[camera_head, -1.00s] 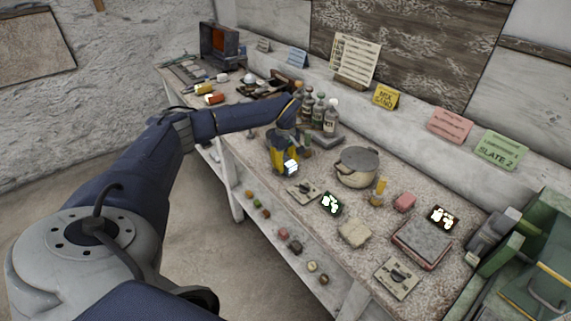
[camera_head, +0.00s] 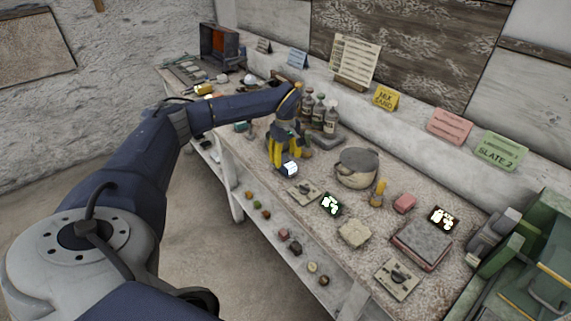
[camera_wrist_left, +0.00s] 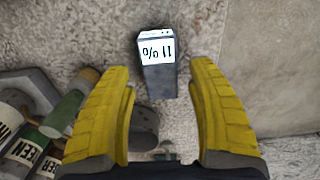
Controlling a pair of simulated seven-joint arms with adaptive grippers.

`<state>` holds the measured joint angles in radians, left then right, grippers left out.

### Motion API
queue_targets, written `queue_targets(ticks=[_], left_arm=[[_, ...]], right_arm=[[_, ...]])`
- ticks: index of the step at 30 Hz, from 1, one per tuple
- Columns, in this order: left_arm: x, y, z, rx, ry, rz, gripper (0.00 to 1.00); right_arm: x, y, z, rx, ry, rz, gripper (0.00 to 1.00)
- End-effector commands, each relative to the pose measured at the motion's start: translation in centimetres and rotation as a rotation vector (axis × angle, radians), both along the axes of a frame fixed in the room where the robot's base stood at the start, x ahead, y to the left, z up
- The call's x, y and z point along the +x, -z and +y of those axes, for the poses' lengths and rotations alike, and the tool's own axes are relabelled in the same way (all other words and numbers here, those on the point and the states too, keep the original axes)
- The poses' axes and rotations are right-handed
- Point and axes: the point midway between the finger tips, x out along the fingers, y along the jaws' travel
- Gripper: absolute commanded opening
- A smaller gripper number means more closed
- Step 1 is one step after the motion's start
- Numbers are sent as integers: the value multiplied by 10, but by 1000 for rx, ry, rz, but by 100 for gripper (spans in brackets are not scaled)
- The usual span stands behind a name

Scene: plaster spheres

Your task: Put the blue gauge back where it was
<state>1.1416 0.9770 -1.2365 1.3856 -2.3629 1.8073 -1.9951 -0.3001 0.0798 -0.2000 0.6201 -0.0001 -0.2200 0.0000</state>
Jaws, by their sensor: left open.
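The blue gauge (camera_head: 289,170), a small dark slate-blue box with a lit white screen, is on the workbench near its front edge. In the left wrist view the gauge (camera_wrist_left: 158,78) reads "11%", upside down. My left gripper (camera_head: 290,159) is open above and around it, its yellow fingers spread. In the left wrist view, clear gaps show between the gauge and both fingers of the left gripper (camera_wrist_left: 163,72). The gauge looks apart from them. My right gripper is not in view.
Labelled bottles (camera_head: 330,118) stand close behind my left gripper. A lidded pot (camera_head: 357,167) is to the right, with a switch plate (camera_head: 304,192) and a green lit gauge (camera_head: 332,203) in front. A dark-red lit gauge (camera_head: 443,218) is farther right.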

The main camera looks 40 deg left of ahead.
Motion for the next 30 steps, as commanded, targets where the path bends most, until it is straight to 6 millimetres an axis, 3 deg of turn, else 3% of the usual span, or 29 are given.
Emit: queue_targets(ticks=[6, 13, 19, 30], left_arm=[[0, -40, 0, 1, 1, -3, 57], [0, -69, 0, 1, 1, -2, 57], [0, -81, 0, 1, 1, 0, 57], [-1, -84, 0, 0, 1, 1, 57]], right_arm=[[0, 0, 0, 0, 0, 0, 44], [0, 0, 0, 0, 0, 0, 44], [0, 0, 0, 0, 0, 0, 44], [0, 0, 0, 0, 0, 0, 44]])
